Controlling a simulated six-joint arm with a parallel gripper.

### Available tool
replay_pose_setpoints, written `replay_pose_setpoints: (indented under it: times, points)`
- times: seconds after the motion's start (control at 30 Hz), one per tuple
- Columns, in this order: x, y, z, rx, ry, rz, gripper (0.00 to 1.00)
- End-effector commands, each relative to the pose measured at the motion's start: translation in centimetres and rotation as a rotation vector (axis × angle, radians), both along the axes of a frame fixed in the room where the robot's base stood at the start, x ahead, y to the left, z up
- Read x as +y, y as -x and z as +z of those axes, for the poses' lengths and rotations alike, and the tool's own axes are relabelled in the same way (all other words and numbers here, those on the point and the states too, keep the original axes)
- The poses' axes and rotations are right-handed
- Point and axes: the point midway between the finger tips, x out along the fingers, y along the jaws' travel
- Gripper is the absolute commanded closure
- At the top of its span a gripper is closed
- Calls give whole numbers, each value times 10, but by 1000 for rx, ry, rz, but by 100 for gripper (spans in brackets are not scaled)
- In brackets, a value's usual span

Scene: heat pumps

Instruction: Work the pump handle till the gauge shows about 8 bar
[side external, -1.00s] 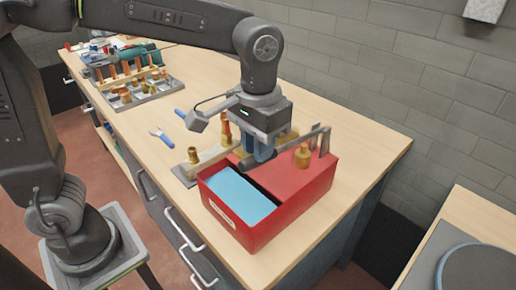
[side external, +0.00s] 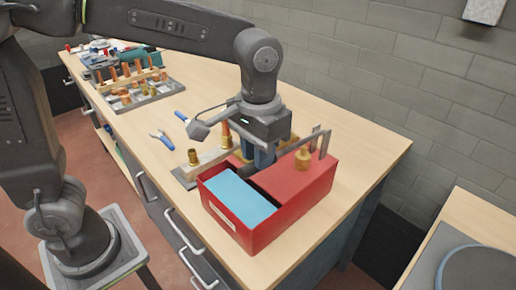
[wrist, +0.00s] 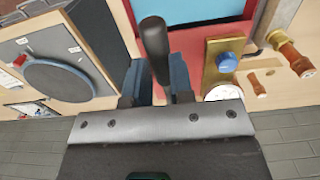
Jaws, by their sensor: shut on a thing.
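The red pump box (side external: 290,215) with light-blue water (side external: 238,194) in its tank stands on the bench. The pump handle (side external: 298,146) is a grey lever from the upright brackets at the right, running low over the box to my gripper (side external: 264,158). In the wrist view, the handle's black grip (wrist: 154,38) lies between the blue fingers of my gripper (wrist: 156,68), which are shut on it. A round white gauge (wrist: 222,93) shows beside the brass block with a blue knob (wrist: 226,62). My gripper partly covers it, and its reading is not legible.
Brass and copper fittings (side external: 193,157) stand on a block just left of the box. Blue-handled pliers (side external: 161,138) and a rack of copper pipes (side external: 130,80) lie further left. The bench right of the box is clear.

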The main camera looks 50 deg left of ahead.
Motion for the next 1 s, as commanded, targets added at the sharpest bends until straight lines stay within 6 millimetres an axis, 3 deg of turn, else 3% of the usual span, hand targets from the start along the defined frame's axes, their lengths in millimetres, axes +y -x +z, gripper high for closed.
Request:
replay_pose_setpoints:
  times: [0.43, 1.0]
  points:
    - [0, 0, -2, 0, -1, 0, 84]
    - [0, 0, 61, -1, 0, 0, 84]
